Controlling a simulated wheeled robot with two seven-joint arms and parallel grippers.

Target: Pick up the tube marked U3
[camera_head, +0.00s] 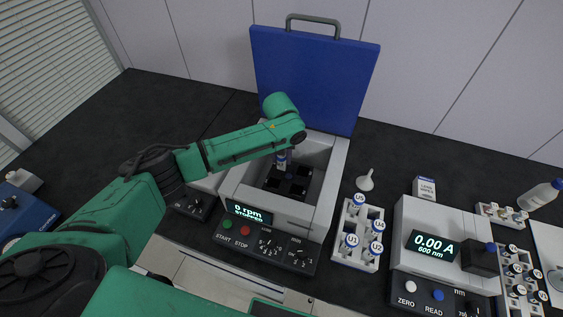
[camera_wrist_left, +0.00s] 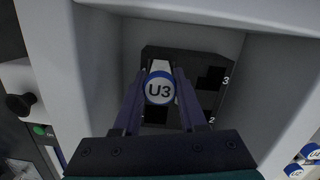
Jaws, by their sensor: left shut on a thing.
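The tube marked U3 (camera_wrist_left: 160,88) has a round white cap top with a blue rim and faces up in the left wrist view. My left gripper (camera_wrist_left: 159,92) is shut on it, one finger on each side. In the head view my left gripper (camera_head: 281,160) points down into the open centrifuge (camera_head: 330,190). The dark rotor (camera_wrist_left: 185,112) lies below, with the numbers 2 and 3 showing beside square slots. The lower part of the tube is hidden, so I cannot tell whether it is still in a slot. My right gripper is not in view.
The blue lid (camera_head: 315,80) stands open behind the chamber, whose walls surround the gripper closely. A white rack (camera_head: 340,250) with several blue-capped tubes stands to the right, near a small funnel (camera_head: 365,181) and a photometer (camera_head: 425,225) reading 0.00 A. The centrifuge display (camera_head: 248,213) reads 0 rpm.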

